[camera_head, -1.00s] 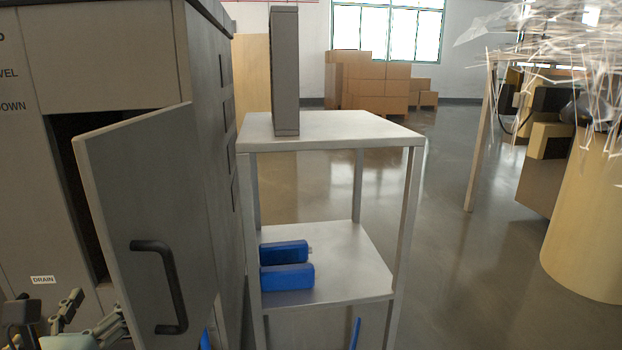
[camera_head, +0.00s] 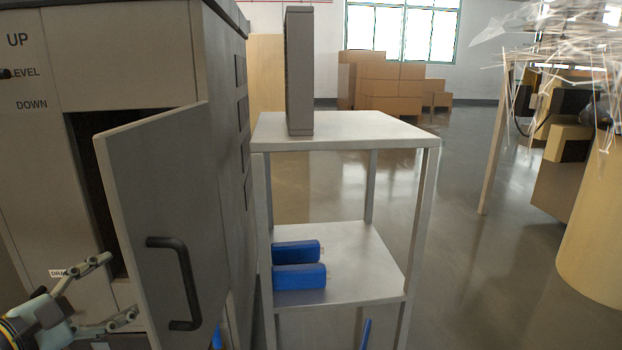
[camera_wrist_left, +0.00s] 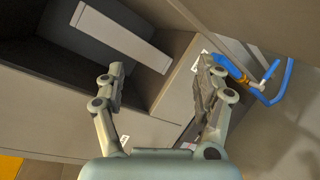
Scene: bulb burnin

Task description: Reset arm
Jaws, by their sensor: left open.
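My left gripper (camera_head: 118,285) is at the lower left of the head view, in front of the grey cabinet (camera_head: 125,55). Its two fingers are spread, with nothing between them. The cabinet door (camera_head: 165,190) stands open beside it, with a black handle (camera_head: 182,285). In the left wrist view the open gripper (camera_wrist_left: 162,78) faces the cabinet front, and a pale bar (camera_wrist_left: 120,38) lies across a dark opening beyond the fingers. My right gripper is not in view.
A metal shelf stand (camera_head: 375,130) right of the cabinet holds a tall grey box (camera_head: 299,75) on top and two blue blocks (camera_head: 298,278) below.

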